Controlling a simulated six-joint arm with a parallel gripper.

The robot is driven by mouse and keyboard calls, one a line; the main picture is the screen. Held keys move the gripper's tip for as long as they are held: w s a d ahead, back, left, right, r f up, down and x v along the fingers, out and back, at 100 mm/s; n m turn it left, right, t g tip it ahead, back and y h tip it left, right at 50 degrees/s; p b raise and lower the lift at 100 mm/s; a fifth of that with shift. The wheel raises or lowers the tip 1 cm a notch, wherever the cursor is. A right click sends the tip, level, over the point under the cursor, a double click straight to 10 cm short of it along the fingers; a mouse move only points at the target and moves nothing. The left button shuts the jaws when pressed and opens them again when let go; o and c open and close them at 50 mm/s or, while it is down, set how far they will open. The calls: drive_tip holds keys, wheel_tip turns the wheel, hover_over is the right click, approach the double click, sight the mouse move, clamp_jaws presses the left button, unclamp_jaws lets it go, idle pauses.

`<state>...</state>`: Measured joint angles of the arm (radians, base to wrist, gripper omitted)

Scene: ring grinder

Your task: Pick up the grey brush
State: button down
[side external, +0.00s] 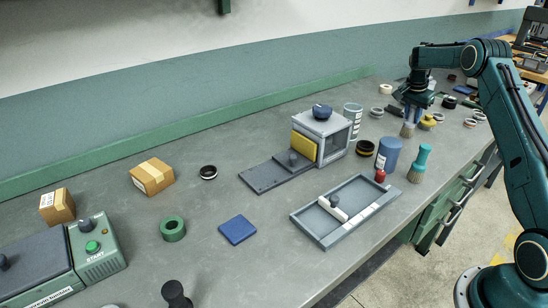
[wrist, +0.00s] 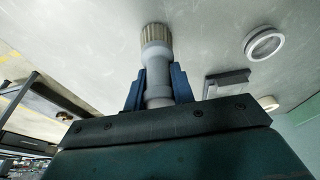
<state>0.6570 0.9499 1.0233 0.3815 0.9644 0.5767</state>
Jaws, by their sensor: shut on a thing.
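The grey brush (side external: 407,129) hangs upright, bristles down, under my gripper (side external: 412,107) at the back right of the bench in the side view. In the wrist view my gripper (wrist: 158,88) has its two blue fingers closed on both sides of the brush's grey handle. The brush (wrist: 156,45) shows its grey collar and pale bristles beyond the fingertips. I cannot tell whether the bristles touch the bench. A second brush with a teal handle (side external: 422,158) stands apart, nearer the front edge.
In the wrist view a pale ring (wrist: 264,44) and a dark block (wrist: 228,78) lie right of the brush.

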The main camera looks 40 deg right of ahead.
wheel_tip(320, 180, up, 10)
drive_tip(key=shift+f, duration=0.1)
idle(0.6)
idle(0.5)
